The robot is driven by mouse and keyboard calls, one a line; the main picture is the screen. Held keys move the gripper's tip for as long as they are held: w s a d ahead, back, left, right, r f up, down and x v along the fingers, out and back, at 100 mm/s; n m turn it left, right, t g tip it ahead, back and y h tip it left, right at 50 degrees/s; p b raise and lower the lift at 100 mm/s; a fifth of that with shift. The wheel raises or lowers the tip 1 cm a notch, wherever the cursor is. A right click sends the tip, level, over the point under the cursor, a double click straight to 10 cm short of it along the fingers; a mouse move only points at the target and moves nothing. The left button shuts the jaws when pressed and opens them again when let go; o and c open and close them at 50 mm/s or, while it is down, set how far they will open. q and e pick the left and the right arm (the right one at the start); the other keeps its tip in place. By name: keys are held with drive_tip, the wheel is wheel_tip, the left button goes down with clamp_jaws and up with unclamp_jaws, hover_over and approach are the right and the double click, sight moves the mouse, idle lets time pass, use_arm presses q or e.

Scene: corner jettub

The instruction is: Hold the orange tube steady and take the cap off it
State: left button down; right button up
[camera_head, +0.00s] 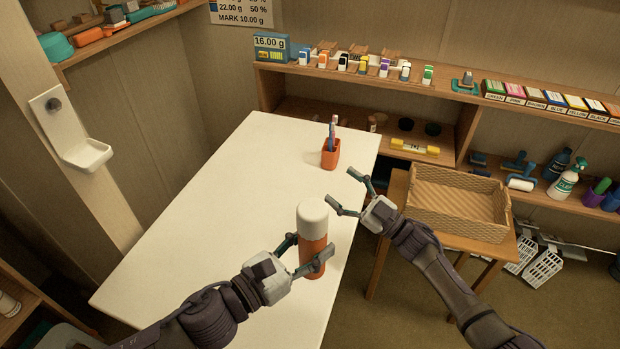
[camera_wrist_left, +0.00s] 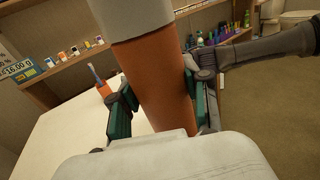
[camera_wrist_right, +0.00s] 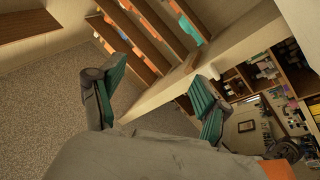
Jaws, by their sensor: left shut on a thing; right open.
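The orange tube (camera_head: 312,253) stands upright at the table's right edge, with its white cap (camera_head: 312,215) on top. In the left wrist view the tube (camera_wrist_left: 158,85) fills the middle, and the pale cap (camera_wrist_left: 130,18) shows at the top. My left gripper (camera_head: 308,262) is shut around the tube's body, below the cap; its fingers (camera_wrist_left: 160,108) are on both sides of it. My right gripper (camera_head: 348,191) is open and empty, up and to the right of the cap, apart from it. In the right wrist view its fingers (camera_wrist_right: 155,105) are spread with nothing between them.
An orange cup (camera_head: 331,157) with brushes stands farther back on the white table (camera_head: 215,205). A wicker basket (camera_head: 457,222) sits on a small wooden stand at right. Shelves with bottles and boxes line the back wall. The table's left and middle are clear.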

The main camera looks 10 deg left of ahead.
drive_tip(key=s+a+r+n+g+h, duration=0.2)
drive_tip(key=s+a+r+n+g, duration=0.4)
drive_tip(key=r+n+g, duration=0.25)
drive_tip(key=s+a+r+n+g+h, duration=0.1)
drive_tip(key=s+a+r+n+g, duration=0.55)
drive_tip(key=r+g, duration=0.3)
drive_tip(key=r+n+t+h, duration=0.1)
drive_tip(key=t+h, duration=0.7)
drive_tip(key=h, duration=0.8)
hover_over(310, 208)
drive_tip(key=shift+r, duration=0.2)
drive_tip(key=shift+f, duration=0.25)
wheel_tip(310, 208, down, 7)
drive_tip(key=shift+f, duration=0.15)
